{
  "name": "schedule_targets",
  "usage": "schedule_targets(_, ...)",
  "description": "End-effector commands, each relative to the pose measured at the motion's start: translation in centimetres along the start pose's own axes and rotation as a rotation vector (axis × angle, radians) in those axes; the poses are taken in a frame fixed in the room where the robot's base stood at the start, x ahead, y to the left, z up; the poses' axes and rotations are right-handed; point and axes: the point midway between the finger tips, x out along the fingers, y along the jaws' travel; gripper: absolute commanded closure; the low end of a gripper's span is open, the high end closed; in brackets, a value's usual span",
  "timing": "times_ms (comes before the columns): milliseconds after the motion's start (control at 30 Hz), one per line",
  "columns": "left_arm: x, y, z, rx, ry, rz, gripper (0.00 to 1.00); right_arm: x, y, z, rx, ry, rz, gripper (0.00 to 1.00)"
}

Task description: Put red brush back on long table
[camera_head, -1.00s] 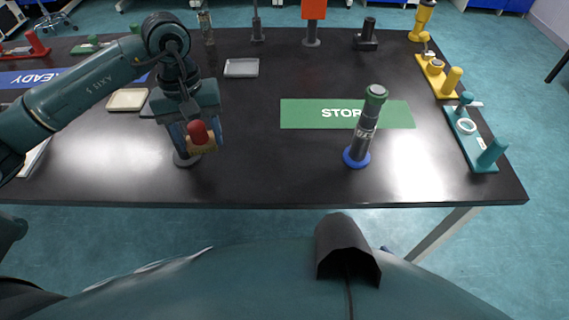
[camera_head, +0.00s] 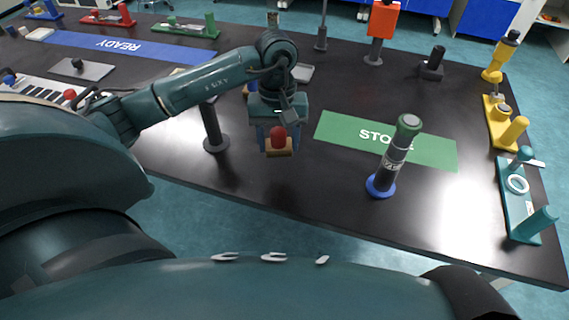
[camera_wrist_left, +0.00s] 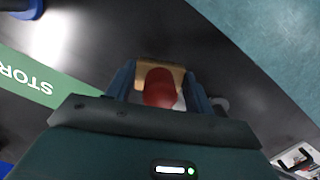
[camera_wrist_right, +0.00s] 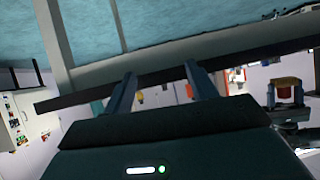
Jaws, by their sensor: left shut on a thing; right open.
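The red brush (camera_head: 278,139) has a red rounded knob on a tan wooden block. It hangs in my left gripper (camera_head: 278,140), which is shut on it above the near part of the long black table (camera_head: 330,205). In the left wrist view the brush (camera_wrist_left: 160,88) sits between the two fingers. Its underside is hidden, so I cannot tell its exact height above the table. My right gripper (camera_wrist_right: 158,85) is open and empty, with the table's dark edge beyond its fingers in the right wrist view.
A dark stand (camera_head: 213,130) is left of my left gripper. A blue READY mat (camera_head: 90,44) lies at the back left. Bare table lies between brush and tool.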

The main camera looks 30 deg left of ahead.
Motion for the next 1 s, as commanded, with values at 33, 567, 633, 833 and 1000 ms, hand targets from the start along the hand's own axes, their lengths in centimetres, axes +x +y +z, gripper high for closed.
schedule_targets(33,1.0,0.0,0.0,-0.001,-0.004,0.000,0.66,-0.1,-0.1,-0.1,0.001,-0.001,0.000,0.43)
schedule_targets(567,6.9,0.0,-0.8,0.001,-0.001,0.001,0.66,-0.1,0.3,0.3,0.009,-0.022,0.013,0.43)
schedule_targets(633,7.1,0.0,-0.9,0.002,0.002,0.001,0.66,-0.1,0.4,0.3,0.009,-0.021,0.015,0.43)
schedule_targets(833,7.2,0.0,-0.9,0.002,0.002,0.001,0.66,0.0,0.4,0.5,0.009,-0.021,0.016,0.43)
schedule_targets(1000,7.3,0.0,-0.9,0.002,0.001,0.002,0.42,0.1,0.3,0.6,0.012,-0.018,0.013,0.43)
